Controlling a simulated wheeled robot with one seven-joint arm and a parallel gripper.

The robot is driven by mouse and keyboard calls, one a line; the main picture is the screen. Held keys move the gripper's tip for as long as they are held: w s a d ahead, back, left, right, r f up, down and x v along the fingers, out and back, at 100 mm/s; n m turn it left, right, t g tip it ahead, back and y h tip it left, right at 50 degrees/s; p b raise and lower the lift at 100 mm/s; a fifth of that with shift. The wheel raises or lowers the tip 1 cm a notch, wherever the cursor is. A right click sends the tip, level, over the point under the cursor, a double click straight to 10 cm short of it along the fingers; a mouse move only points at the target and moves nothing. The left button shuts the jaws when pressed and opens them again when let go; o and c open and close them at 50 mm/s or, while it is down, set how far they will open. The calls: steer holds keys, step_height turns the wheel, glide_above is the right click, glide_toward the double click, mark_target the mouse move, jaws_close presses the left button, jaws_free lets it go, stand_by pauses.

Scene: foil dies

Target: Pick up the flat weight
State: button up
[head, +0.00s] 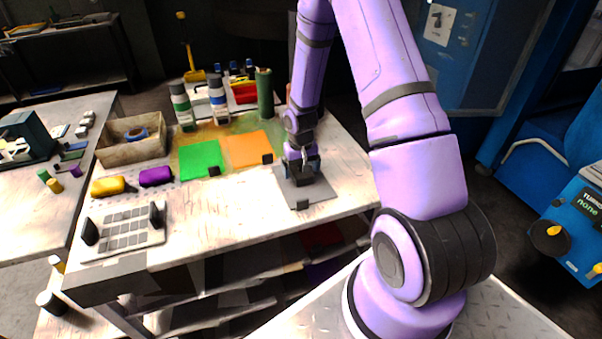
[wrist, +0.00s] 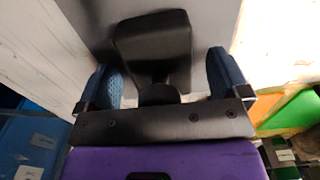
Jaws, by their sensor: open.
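In the wrist view a black, flat-faced block (wrist: 152,45), which looks like the flat weight, lies between and beyond my two blue fingertips. A darker rounded part (wrist: 159,93) at its near end reaches in between the fingers. My gripper (wrist: 163,72) is open around it, with a visible gap on each side. In the head view my gripper (head: 302,176) points down, low over a dark grey mat (head: 318,190) at the right part of the workbench. The gripper hides most of the weight there.
The workbench (head: 230,205) has clear wood left of the mat. A green sheet (head: 201,159) and an orange sheet (head: 246,149) lie behind, with bottles (head: 218,100) and a dark green cylinder (head: 264,93) further back. A wooden box (head: 130,150) and a grid tray (head: 127,229) stand left.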

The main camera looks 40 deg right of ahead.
steer(key=shift+f, duration=0.1)
jaws_close()
stand_by(0.3)
